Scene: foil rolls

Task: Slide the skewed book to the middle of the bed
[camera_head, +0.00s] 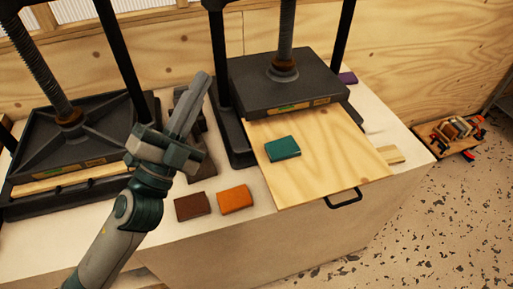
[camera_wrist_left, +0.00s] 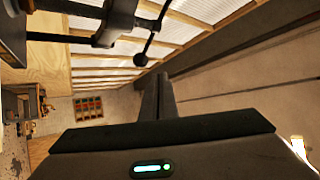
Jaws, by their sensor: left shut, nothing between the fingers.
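The teal book (camera_head: 282,148) lies skewed on the pale wooden bed (camera_head: 330,175), left of the bed's middle. The bed sticks out from under the black plate (camera_head: 285,85) of the right-hand press and has a black handle (camera_head: 344,199) at its front edge. My left gripper (camera_head: 199,82) is shut and empty. It points up, left of the bed, and is apart from the book. In the left wrist view its shut fingers (camera_wrist_left: 157,97) point up toward the wall and ceiling, and no book shows there. My right gripper is not in view.
A brown book (camera_head: 192,206) and an orange book (camera_head: 235,199) lie on the white bench left of the bed. A second press (camera_head: 70,150) stands at the left. A purple book (camera_head: 347,78) lies behind the right press. A wooden block (camera_head: 390,154) sits right of the bed.

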